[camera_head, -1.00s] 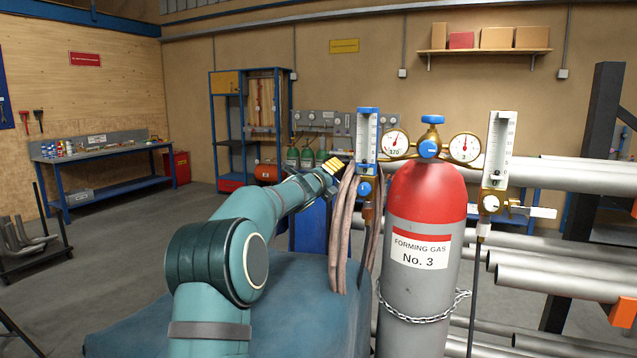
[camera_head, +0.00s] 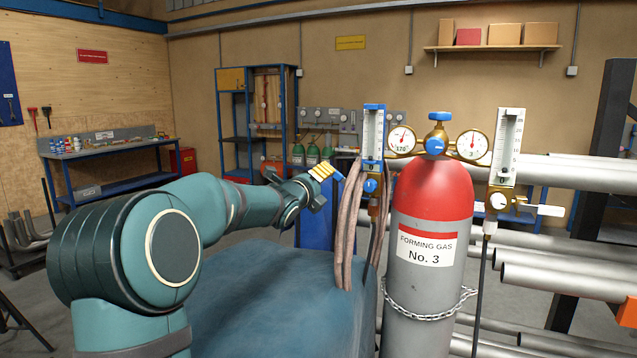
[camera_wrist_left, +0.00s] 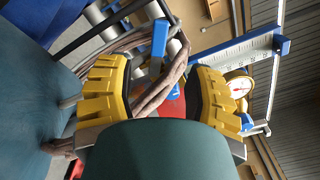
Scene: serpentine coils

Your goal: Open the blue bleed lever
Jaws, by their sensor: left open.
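The blue bleed lever (camera_wrist_left: 159,42) shows as a blue bar between and beyond my fingers in the left wrist view. In the head view a small blue piece, apparently its end, shows just right of my fingertips, beside the blue-framed flowmeter (camera_head: 373,135). My left gripper (camera_head: 323,173) has yellow ridged fingers, also large in the left wrist view (camera_wrist_left: 160,85). It is open, with a wide gap and nothing gripped. Whether a finger touches the lever cannot be told. My right gripper is out of view.
Pinkish hoses (camera_head: 348,225) hang just below and right of my left gripper. The red-topped forming gas cylinder (camera_head: 430,240) stands right of them, with two gauges and a second flowmeter with a white lever (camera_head: 548,210). A workbench (camera_head: 110,155) stands at the far left.

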